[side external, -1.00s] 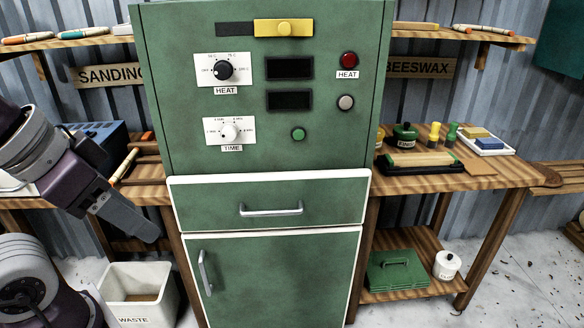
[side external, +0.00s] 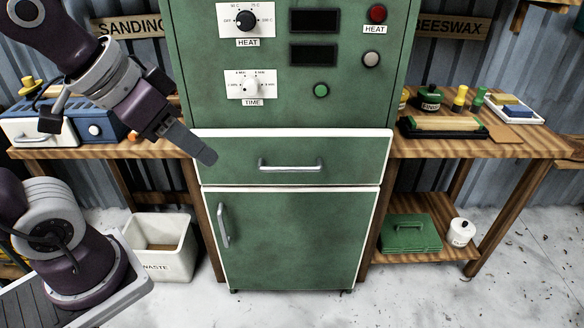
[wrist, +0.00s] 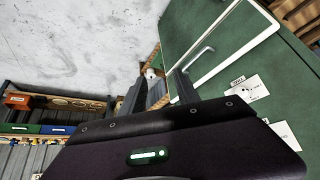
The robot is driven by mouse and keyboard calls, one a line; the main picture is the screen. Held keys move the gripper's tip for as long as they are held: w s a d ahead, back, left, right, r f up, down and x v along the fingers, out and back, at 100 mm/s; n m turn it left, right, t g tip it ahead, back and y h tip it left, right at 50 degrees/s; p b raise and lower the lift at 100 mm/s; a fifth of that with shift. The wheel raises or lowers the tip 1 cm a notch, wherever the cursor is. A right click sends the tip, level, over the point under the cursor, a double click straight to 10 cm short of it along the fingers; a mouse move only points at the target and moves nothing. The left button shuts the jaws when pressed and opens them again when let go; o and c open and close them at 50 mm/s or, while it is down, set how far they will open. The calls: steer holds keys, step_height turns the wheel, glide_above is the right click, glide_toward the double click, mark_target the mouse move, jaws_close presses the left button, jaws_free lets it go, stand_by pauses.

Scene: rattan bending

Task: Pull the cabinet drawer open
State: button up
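The green cabinet's drawer (side external: 235,172) has a white edge and sits below the control panel, looking shut. Its silver bar handle (side external: 291,168) runs across the middle of the front, and it also shows in the wrist view (wrist: 198,60). My gripper (side external: 208,157) points down and to the right, overlapping the drawer's upper left corner in the picture. It is left of the handle and apart from it. In the wrist view my gripper (wrist: 158,88) has its two fingers spread with nothing between them. The handle lies just beyond the right finger.
A lower door (side external: 290,240) with an upright handle is under the drawer. Wooden benches stand on both sides, the right one (side external: 540,145) with tins and blocks. A white waste bin (side external: 160,245) stands at lower left. The floor before the cabinet is clear.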

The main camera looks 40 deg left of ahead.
steer(key=w+f+m+t, duration=0.1)
steer(key=w+f, duration=0.3)
steer(key=w, duration=1)
steer(key=m+t+y, duration=0.4)
steer(key=y, duration=0.1)
glide_above(289, 171)
steer(key=s+d, duration=0.3)
steer(key=d, duration=0.1)
step_height(289, 171, down, 17)
steer(key=f+m+t, duration=0.1)
steer(key=f+m, duration=0.1)
steer(key=s+a+f+m+y, duration=0.1)
steer(key=f+m, duration=0.1)
steer(key=f+m+t, duration=0.1)
steer(key=f, duration=0.2)
steer(key=shift+s+a+m+t, duration=0.3)
steer(key=shift+s+a+m, duration=0.1)
steer(key=shift+s+f+m+t+y, duration=0.2)
steer(key=shift+m+t+y, duration=0.1)
steer(key=shift+m, duration=0.1)
steer(key=shift+w+a+f, duration=0.1)
steer(key=shift+w, duration=0.15)
steer(key=x, duration=0.6)
steer(key=shift+w, duration=0.25)
steer(key=shift+c, duration=0.5)
